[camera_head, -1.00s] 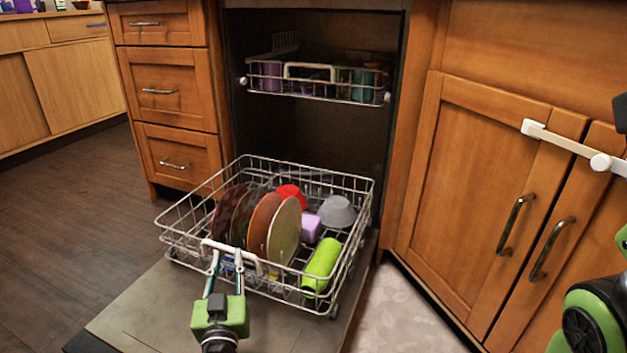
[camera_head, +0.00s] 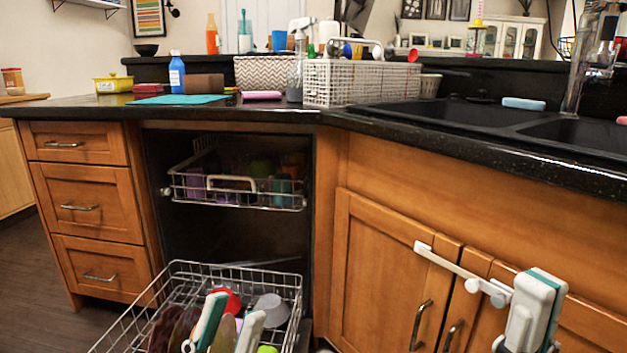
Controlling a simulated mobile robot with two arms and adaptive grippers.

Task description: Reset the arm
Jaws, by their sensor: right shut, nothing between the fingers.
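My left gripper (camera_head: 230,318) shows at the bottom of the head view, its pale and teal fingers pointing up and spread apart with nothing seen between them. It is in front of the lower dishwasher rack (camera_head: 262,271), overlapping the plates (camera_head: 172,330) in the picture. Whether it touches the rack cannot be told. My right gripper (camera_head: 536,308) is at the lower right, shut and empty, in front of the cabinet doors. The rest of both arms is mostly below the picture.
The lower rack is pulled out and holds a red bowl (camera_head: 226,298) and a grey bowl (camera_head: 271,306). The upper rack (camera_head: 235,190) holds cups. A white latch bar (camera_head: 455,262) crosses the cabinet doors (camera_head: 385,270). The black counter (camera_head: 450,135) and sink lie above.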

